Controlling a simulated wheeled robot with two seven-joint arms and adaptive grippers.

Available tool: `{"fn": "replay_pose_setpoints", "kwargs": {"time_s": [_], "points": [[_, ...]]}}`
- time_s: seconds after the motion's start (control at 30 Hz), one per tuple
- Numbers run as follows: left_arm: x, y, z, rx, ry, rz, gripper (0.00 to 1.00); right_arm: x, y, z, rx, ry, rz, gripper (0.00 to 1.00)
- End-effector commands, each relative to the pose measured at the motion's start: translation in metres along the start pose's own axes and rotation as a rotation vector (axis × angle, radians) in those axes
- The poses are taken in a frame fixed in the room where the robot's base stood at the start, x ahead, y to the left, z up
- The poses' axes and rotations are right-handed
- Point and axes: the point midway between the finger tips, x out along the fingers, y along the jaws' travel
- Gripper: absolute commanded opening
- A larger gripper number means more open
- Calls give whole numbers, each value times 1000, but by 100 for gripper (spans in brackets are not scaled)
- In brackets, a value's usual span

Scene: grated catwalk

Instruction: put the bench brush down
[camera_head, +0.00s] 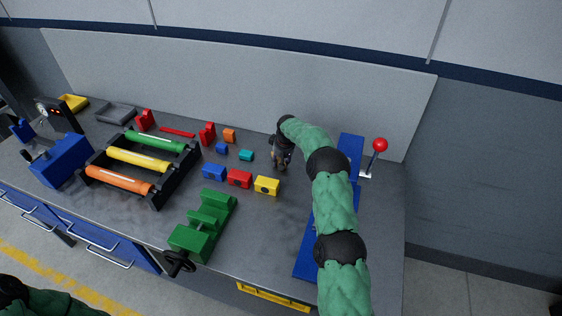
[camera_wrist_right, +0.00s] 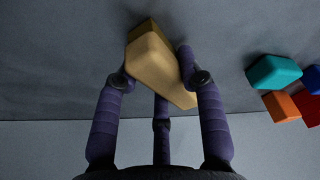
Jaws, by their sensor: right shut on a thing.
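The bench brush (camera_wrist_right: 152,60) shows in the right wrist view as a tan block with a darker yellow-brown edge and a narrower end towards the right finger. My right gripper (camera_head: 282,162) is shut on it, with purple fingers on both sides. In the head view the gripper points down over the back right of the grey workbench (camera_head: 275,225), and hides most of the brush. I cannot tell whether the brush touches the bench top. Part of my left arm shows at the lower left of the head view; its gripper is out of frame.
Several small coloured blocks, such as the teal block (camera_head: 246,155) and yellow block (camera_head: 266,185), lie left of the gripper. A green vise (camera_head: 205,225) stands in front. A blue panel (camera_head: 308,255) and red-knobbed lever (camera_head: 379,146) are right. A black roller rack (camera_head: 160,190) is left.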

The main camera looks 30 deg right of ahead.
Motion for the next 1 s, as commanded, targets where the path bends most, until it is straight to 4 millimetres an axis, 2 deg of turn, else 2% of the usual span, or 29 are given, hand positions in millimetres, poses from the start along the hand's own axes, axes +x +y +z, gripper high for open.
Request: {"fn": "replay_pose_setpoints", "kwargs": {"time_s": [0.3,0.33,0.4,0.8,1.0], "points": [[2,-1,0,0,0,0,40,2,0,0,0,1,0,8],[2,0,0,0,0,0,40,2,0,0,0,0,0,47],[1,0,0,0,0,0,40,2,0,0,0,0,0,63],[0,0,0,0,0,0,40,0,0,0,0,-1,0,63],[-4,1,0,0,0,0,40,-24,0,-2,0,2,1,63]]}}
